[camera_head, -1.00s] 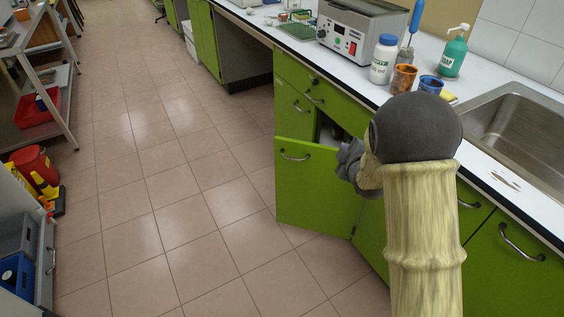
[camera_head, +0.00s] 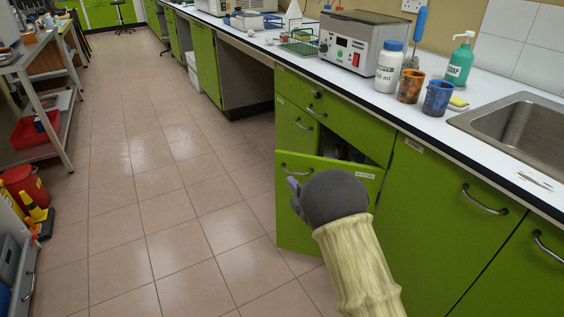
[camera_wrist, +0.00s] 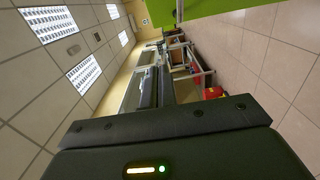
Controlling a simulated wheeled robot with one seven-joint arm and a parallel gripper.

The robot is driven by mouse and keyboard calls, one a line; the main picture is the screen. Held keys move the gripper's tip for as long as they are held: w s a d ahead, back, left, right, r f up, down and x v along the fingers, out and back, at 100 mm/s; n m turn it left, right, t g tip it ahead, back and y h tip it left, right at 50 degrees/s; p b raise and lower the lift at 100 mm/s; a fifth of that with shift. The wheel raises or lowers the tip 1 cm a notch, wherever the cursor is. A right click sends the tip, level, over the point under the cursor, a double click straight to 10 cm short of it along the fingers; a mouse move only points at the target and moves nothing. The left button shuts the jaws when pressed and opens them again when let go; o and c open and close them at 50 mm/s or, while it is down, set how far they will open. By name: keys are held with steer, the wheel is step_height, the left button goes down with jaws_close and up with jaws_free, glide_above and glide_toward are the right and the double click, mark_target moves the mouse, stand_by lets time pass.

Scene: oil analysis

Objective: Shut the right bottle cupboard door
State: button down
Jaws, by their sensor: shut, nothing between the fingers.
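The green right bottle cupboard door (camera_head: 298,222) stands partly open below the worktop in the head view. It has a metal handle (camera_head: 297,171) and a small label near its top right corner. A dark gap (camera_head: 345,148) above its top edge shows part of the cupboard's inside, with something in it that is hard to make out. My gripper (camera_head: 295,197) is mostly hidden behind my dark wrist joint, close in front of the door's outer face. I cannot tell if it touches. In the wrist view its fingers (camera_wrist: 156,88) are together and empty. A green panel (camera_wrist: 205,9) shows at the top.
The worktop above holds a grey heated bath (camera_head: 360,42), a white bottle (camera_head: 389,68), an orange cup (camera_head: 411,86), a blue cup (camera_head: 438,97) and a green soap bottle (camera_head: 460,62). A sink (camera_head: 515,125) is at right.

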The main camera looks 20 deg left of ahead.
steer(key=b, duration=0.2)
glide_toward(277, 154)
steer(key=a, duration=0.4)
steer(key=shift+w+a+b, duration=0.15)
steer(key=shift+w+b, duration=0.5)
steer(key=shift+w, duration=1.3)
